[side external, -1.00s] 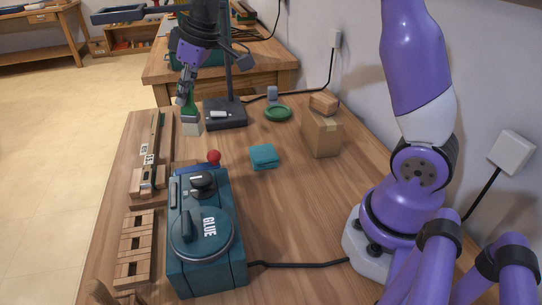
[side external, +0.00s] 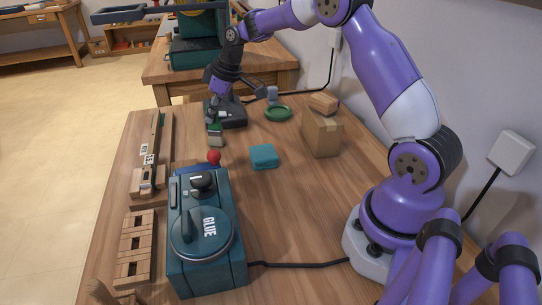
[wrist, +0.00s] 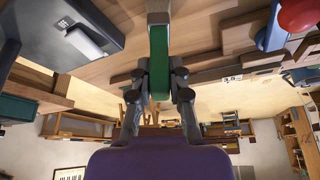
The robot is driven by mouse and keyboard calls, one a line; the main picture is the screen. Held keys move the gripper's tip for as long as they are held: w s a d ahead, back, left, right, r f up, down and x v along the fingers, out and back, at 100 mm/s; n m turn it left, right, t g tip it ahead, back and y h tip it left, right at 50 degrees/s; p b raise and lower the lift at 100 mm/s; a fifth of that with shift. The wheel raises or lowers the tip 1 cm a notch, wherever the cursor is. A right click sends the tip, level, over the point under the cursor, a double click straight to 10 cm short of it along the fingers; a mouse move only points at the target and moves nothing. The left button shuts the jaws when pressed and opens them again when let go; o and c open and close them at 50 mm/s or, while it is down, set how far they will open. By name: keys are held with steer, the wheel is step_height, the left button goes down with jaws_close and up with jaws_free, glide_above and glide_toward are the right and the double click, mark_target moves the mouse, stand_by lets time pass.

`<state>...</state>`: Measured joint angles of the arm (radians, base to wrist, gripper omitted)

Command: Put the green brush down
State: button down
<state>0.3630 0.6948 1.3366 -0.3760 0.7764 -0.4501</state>
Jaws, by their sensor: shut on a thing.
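The green brush (side external: 215,129) hangs below my gripper (side external: 213,117) in the side external view, with its pale bristle end down. It is over the far left part of the wooden table (side external: 292,200), beyond the glue machine. I cannot tell whether the bristles touch the tabletop. In the wrist view the green handle (wrist: 159,52) runs between the two fingers of my gripper (wrist: 160,70), which are shut on it. The pale end is cut off at the top of that view.
The teal glue machine (side external: 205,235) with a red knob (side external: 214,157) stands nearer. A teal block (side external: 264,156), a green ring (side external: 278,113) and a cardboard box (side external: 321,133) lie to the right. A dark stand base (side external: 232,112) is just behind the brush. Wooden key parts (side external: 137,248) line the left edge.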

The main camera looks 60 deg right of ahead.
steer(key=c, duration=0.8)
jaws_free()
steer(key=shift+f, duration=0.15)
steer(key=shift+c, duration=0.2)
steer(key=v, duration=1.2)
steer(key=s+a+r+m, duration=0.1)
steer(key=s+a+r, duration=0.3)
steer(key=s+a, duration=0.25)
steer(key=s+a+f+m+h, duration=0.1)
steer(key=s+a+f, duration=0.1)
steer(key=s, duration=0.5)
steer(key=s+a+f+m+t, duration=0.1)
steer(key=s+a+f+m, duration=0.1)
steer(key=s, duration=0.4)
steer(key=shift+s+a+f+m+h, duration=0.3)
steer(key=shift+s+a+f+h, duration=0.1)
steer(key=shift+a+f, duration=0.05)
